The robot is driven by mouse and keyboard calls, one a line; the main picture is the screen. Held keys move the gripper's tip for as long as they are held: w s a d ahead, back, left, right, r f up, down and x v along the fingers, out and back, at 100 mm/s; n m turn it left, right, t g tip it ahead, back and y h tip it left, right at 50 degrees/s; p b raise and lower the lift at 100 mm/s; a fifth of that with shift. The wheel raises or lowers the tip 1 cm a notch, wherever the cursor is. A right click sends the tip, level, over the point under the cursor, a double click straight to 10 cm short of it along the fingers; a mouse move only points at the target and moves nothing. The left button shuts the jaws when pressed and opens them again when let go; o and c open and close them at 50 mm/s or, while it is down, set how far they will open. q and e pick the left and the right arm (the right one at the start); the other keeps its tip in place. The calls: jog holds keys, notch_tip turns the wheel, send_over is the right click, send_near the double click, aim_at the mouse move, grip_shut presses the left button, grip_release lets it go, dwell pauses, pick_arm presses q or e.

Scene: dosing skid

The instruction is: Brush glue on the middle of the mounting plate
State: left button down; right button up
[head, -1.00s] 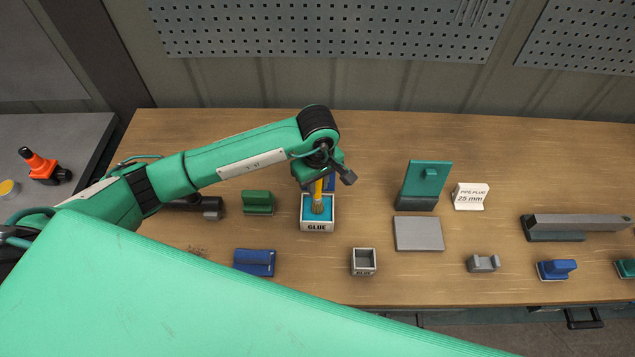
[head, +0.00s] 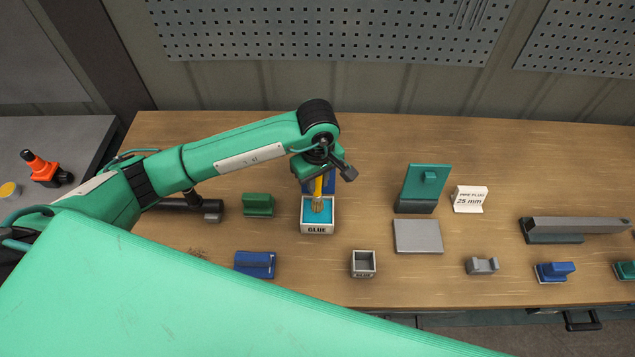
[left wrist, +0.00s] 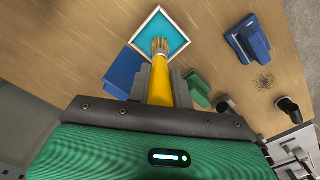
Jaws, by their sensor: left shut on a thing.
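My left gripper (head: 322,173) is shut on the yellow handle of a brush (head: 318,194), bristles pointing down. The white box marked GLUE (head: 317,228) stands below it, filled with teal glue. In the left wrist view, the brush (left wrist: 160,75) shows its bristles over the glue inside the box rim (left wrist: 188,28). I cannot tell whether the tips touch the glue or carry any. A flat grey plate (head: 418,236), seemingly the mounting plate, lies on the table to the right, its top bare. My right gripper is not in view.
A teal stand (head: 422,187) and a white pipe-plug sign (head: 470,198) stand behind the grey plate. A small open box (head: 363,263) is between glue and plate, nearer the front. Blue (head: 255,264) and green (head: 258,204) blocks lie left of the glue box.

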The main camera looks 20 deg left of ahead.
pick_arm(q)
jog(key=shift+r+p, duration=0.55)
jog(key=shift+r, duration=1.65)
